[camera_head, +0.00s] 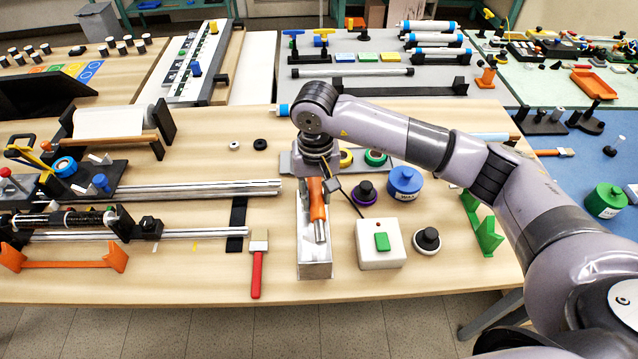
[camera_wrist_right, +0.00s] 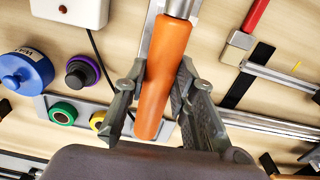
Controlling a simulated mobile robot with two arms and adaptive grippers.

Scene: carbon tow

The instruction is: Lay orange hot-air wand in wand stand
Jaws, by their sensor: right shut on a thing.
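The orange hot-air wand (camera_head: 317,201) has an orange handle and a metal nozzle pointing toward the front table edge. My right gripper (camera_head: 322,178) is shut on the handle, with a finger on each side in the right wrist view (camera_wrist_right: 158,98). The wand (camera_wrist_right: 164,75) lines up lengthwise over a silver metal tray (camera_head: 314,270), which looks like the wand stand. The nozzle is over or inside this tray; I cannot tell whether it touches. My arm hides the tray's far end. My left gripper is not in view.
A white box with a green button (camera_head: 382,244) stands right of the tray, with a black cord near it. A black knob (camera_head: 427,239), a blue jar (camera_head: 404,183) and a purple-ringed knob (camera_head: 364,193) are nearby. A red-handled brush (camera_head: 258,265) lies to the left.

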